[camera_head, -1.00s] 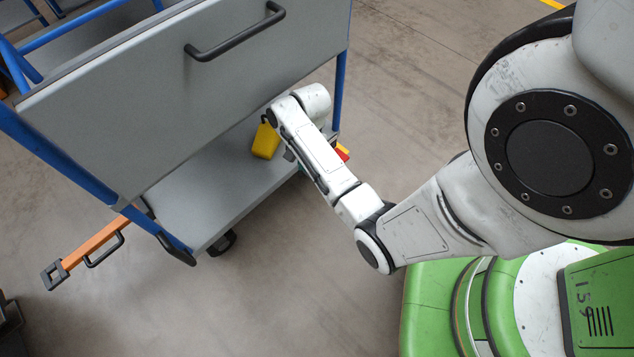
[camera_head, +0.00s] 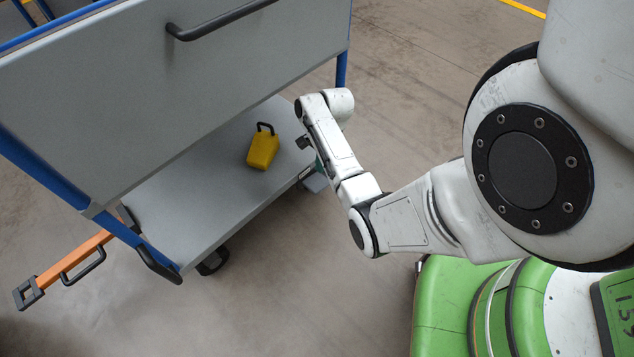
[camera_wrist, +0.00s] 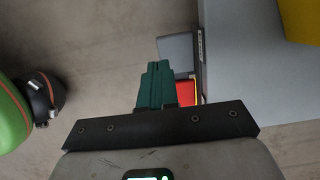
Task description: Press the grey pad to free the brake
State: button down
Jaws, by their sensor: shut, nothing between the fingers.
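The grey pad (camera_wrist: 174,46) shows in the wrist view, just beyond and right of my fingertips, beside the cart's shelf edge. It also shows in the head view (camera_head: 316,183), low by the cart's near right corner and partly behind my arm. A red pad (camera_wrist: 185,91) lies nearer in the wrist view, partly hidden by my fingers. My gripper (camera_wrist: 158,66) is shut and empty, its teal fingers side by side. The fingers overlap the near left part of the pad area in the picture. I cannot tell whether they touch either pad. In the head view my arm mostly hides them.
The grey cart's lower shelf (camera_head: 190,205) holds a yellow block with a black handle (camera_head: 263,150). A blue post (camera_head: 342,68) stands behind my wrist. An orange bar (camera_head: 75,258) sticks out at the cart's left. The floor (camera_head: 300,290) in front is clear.

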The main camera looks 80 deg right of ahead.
aim_at(314, 192)
jog(key=b+x, duration=0.5)
jog(key=x, duration=0.5)
jog(key=shift+b, duration=0.4)
jog(key=shift+a, duration=0.15)
jog(key=shift+w+a+f+g+h+p, duration=0.2)
jog(key=shift+a+f+g+h+p, duration=0.1)
jog(key=shift+h+p, duration=0.3)
jog(key=shift+w+a+f+g+h, duration=0.15)
jog(key=shift+a+f+g+h, duration=0.15)
jog(key=shift+f+h, duration=0.25)
jog(key=shift+w+a+f+g+h, duration=0.15)
jog(key=shift+f+g+h, duration=0.15)
jog(key=shift+f, duration=0.45)
jog(key=shift+w+a+f+g+h, duration=0.15)
jog(key=shift+a+f+g+h, duration=0.25)
jog(key=shift+f, duration=0.5)
jog(key=shift+r+p, duration=0.1)
jog(key=shift+p, duration=0.2)
